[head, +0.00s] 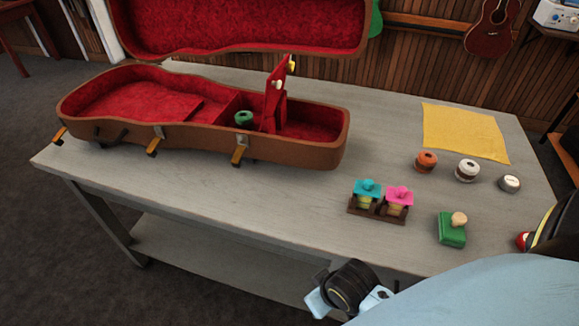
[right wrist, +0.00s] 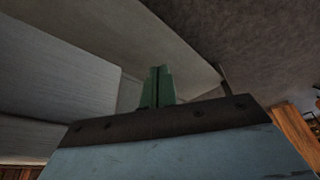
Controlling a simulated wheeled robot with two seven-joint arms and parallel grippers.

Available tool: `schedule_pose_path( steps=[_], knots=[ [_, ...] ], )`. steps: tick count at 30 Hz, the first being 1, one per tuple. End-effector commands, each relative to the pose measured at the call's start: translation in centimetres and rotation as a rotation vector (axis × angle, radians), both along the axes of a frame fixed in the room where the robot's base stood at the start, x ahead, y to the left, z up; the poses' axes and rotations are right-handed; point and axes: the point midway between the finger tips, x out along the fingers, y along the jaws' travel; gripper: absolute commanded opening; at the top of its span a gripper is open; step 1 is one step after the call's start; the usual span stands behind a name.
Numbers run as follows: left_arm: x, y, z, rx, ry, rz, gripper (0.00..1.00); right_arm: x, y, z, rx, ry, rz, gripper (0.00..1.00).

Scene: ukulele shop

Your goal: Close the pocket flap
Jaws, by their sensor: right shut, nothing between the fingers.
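The instrument case (head: 292,152) lies open on the table, brown outside and lined in red. The red pocket flap (head: 274,100) stands raised, nearly upright, toward the right end of the case, with a small pale tab (head: 291,64) at its top. A green ring-shaped item (head: 243,118) sits in the case just left of the flap. My right gripper's green fingers (right wrist: 157,87) are together and empty in the right wrist view, low beside the table and far from the flap. In the head view only my right wrist shows, at the table's front edge. My left gripper is out of view.
The case lid (head: 240,30) stands open behind. On the table's right are a yellow cloth (head: 464,132), orange (head: 426,161) and white (head: 467,170) rolls, a small tin (head: 510,183), a brown rack (head: 379,210) and a green block (head: 452,232). Bare tabletop lies before the case.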

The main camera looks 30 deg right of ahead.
Motion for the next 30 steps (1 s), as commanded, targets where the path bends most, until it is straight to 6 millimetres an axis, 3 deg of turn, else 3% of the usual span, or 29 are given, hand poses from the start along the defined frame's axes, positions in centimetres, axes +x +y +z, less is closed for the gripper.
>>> schedule_pose_path(
  steps=[1, 8, 9, 14, 20, 24, 30],
  knots=[
    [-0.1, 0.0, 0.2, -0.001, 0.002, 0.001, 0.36, 0.0, 0.1, 2.0, 0.005, -0.015, -0.005, 0.00],
    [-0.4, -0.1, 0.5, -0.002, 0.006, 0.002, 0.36, -0.3, 0.0, 9.3, 0.023, -0.063, -0.037, 0.00],
    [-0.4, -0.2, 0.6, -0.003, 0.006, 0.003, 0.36, 0.4, -0.2, 10.8, 0.047, -0.105, -0.085, 0.00],
    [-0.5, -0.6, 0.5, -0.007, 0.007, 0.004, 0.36, 4.8, -1.3, 12.9, 0.191, -0.293, -0.336, 0.00],
    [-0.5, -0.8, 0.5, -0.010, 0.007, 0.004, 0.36, 10.5, -3.5, 17.0, 0.473, -0.562, -0.661, 0.00],
    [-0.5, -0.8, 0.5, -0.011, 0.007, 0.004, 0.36, 14.4, -6.1, 21.6, 0.798, -0.784, -0.903, 0.00],
    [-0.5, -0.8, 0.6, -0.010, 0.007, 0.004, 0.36, 17.0, -9.7, 27.9, 1.278, -1.008, -1.100, 0.00]
  ],
)
